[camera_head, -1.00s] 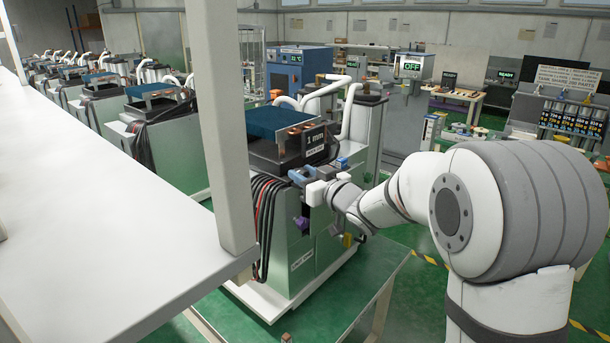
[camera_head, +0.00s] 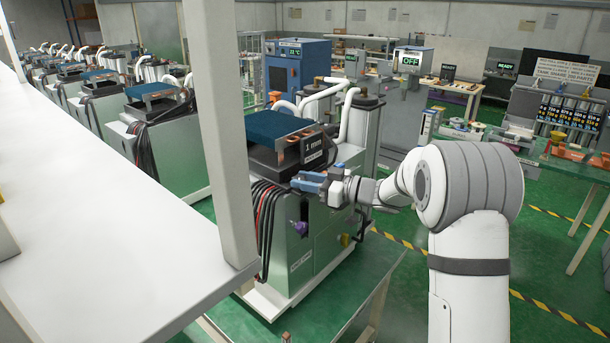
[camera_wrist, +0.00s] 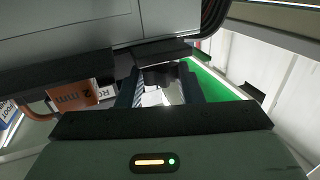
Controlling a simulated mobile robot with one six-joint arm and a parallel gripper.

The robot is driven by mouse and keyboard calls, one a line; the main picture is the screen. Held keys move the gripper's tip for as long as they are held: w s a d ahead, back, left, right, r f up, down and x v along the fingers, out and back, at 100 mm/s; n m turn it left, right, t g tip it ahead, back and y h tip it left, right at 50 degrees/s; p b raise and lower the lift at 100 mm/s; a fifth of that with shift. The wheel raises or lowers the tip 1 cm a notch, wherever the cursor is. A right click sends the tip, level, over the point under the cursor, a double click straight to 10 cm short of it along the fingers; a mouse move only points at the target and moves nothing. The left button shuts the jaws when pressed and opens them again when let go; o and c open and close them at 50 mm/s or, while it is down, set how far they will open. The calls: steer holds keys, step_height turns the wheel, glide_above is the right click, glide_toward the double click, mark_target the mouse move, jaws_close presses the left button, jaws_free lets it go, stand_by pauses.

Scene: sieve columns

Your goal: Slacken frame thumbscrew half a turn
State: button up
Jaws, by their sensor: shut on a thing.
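The nearest sieve column (camera_head: 300,215) is a pale green cabinet with a dark top block, a blue plate and a sign reading 1 mm (camera_head: 315,150). My gripper (camera_head: 310,182) is at the front right upper edge of this column, below the sign. In the wrist view, my gripper (camera_wrist: 162,88) has its two dark fingers either side of a dark part, which looks like the frame thumbscrew (camera_wrist: 160,76). The fingers are shut on it. Its shape is dim and partly hidden, so its turn cannot be read.
A purple knob (camera_head: 301,227) and a yellow knob (camera_head: 345,240) sit low on the column. Dark and red cables (camera_head: 265,215) hang at its left. A white shelf (camera_head: 100,220) and post (camera_head: 218,130) stand at left. An orange 2 mm label (camera_wrist: 75,95) shows in the wrist view.

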steer(key=shift+w+n+g+p, duration=0.1)
steer(key=shift+n+g+p, duration=0.2)
steer(key=shift+n+g, duration=0.45)
steer(key=shift+g+y, duration=0.3)
steer(key=shift+g, duration=0.15)
steer(key=o, duration=1)
steer(key=shift+a, duration=0.1)
